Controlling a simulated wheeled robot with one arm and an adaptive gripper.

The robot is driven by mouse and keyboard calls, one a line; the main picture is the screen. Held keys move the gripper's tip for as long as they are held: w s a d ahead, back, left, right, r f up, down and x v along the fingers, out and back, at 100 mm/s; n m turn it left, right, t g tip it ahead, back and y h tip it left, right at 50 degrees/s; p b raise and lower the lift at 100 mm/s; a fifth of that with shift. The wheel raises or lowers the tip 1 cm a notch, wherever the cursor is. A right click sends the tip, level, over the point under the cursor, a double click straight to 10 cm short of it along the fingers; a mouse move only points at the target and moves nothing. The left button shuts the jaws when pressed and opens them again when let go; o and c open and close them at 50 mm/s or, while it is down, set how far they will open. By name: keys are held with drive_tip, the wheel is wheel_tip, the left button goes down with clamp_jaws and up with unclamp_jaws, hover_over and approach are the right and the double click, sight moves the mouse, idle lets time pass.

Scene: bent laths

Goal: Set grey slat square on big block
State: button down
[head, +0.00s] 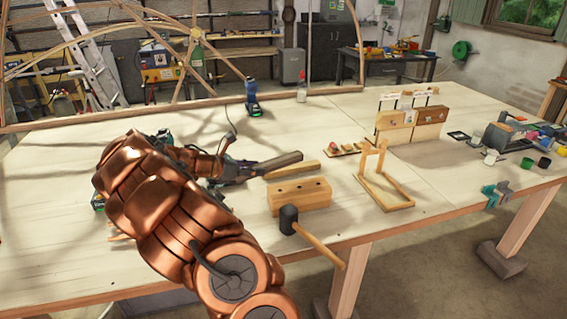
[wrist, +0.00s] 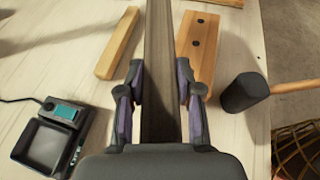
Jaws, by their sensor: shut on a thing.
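My gripper (head: 245,170) is shut on the dark grey slat (head: 280,161). In the wrist view the slat (wrist: 159,70) runs straight out from between the fingers (wrist: 160,105), away from the camera. The big wooden block (head: 300,196) lies on the table with dark holes in its top. In the head view it sits nearer the front edge than the slat. In the wrist view the block (wrist: 202,30) shows just right of the slat. The slat looks held apart from the block, but its height above the table is hard to tell.
A pale wooden strip (head: 292,170) lies behind the block and left of the slat in the wrist view. A black mallet (head: 288,219) lies in front, its handle over the table edge. A scale-like device (wrist: 55,130) sits left. A wooden frame (head: 385,192) stands right.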

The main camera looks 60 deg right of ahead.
drive_tip(key=s+d+m+g, duration=0.1)
drive_tip(key=s, duration=0.1)
drive_tip(key=s+d+m+g+y, duration=0.1)
drive_tip(key=s, duration=0.2)
drive_tip(key=s+d+r+m+g+y, duration=0.1)
drive_tip(key=s, duration=0.2)
drive_tip(key=shift+s+d+r, duration=0.1)
drive_tip(key=shift+s+d, duration=0.05)
drive_tip(key=shift+d, duration=0.15)
drive_tip(key=b, duration=0.3)
hover_over(284, 190)
wheel_tip(284, 190, down, 4)
drive_tip(key=shift+f, duration=0.85)
drive_tip(key=shift+f, duration=0.5)
drive_tip(key=c, duration=0.7)
unclamp_jaws()
